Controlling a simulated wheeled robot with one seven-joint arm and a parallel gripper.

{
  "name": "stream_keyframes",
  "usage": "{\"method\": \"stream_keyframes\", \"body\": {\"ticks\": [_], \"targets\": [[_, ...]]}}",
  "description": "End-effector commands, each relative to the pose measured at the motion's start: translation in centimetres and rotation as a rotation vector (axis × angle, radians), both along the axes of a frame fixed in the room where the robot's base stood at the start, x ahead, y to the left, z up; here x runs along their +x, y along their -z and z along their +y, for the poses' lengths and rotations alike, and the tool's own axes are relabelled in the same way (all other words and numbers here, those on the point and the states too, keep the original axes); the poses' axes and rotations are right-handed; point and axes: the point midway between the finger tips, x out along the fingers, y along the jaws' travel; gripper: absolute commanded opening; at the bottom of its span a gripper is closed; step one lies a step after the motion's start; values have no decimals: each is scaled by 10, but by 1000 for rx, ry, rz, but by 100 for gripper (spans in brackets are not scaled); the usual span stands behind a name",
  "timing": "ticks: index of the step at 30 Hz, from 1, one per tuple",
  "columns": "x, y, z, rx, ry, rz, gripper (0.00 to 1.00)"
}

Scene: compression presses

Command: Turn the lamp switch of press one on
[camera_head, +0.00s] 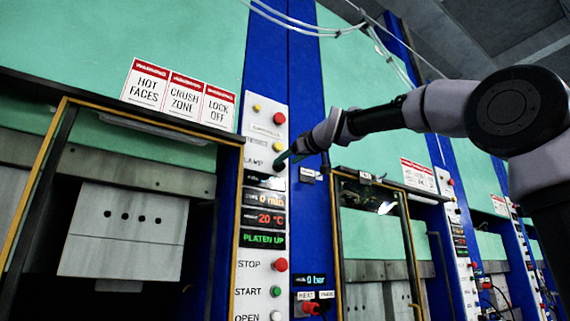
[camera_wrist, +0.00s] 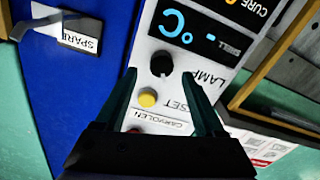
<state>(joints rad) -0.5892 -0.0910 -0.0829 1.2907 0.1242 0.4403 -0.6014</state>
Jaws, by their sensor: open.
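The lamp switch is a black round knob (camera_wrist: 161,63) beside the LAMP label on the white control panel (camera_wrist: 205,15) of the nearest press. In the wrist view it appears between the tips of my open gripper (camera_wrist: 159,75), not touching either finger as far as I see. Whether the fingertips reach down beside it cannot be told. In the head view my gripper (camera_head: 287,158) is at the panel (camera_head: 252,285), right of the LAMP label, and largely covers the knob. The knob's pointer direction is not clear.
A yellow button (camera_wrist: 147,98) beside RESET and a red button (camera_wrist: 134,131) lie close to the knob. Below are lit displays (camera_head: 264,220), a red STOP button (camera_head: 280,265) and a green START button (camera_head: 275,291). A yellow-framed guard (camera_head: 35,190) stands left; more presses stand right.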

Motion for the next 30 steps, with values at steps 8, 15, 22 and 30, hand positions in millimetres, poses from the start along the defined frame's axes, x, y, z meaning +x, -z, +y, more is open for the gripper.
{"method": "stream_keyframes", "body": {"ticks": [8,15,22,30], "targets": [[22,0,16,1,-1,1,71],[23,0,16,1,-1,1,71],[23,0,16,1,-1,1,2],[23,0,16,13,0,10,0]]}}
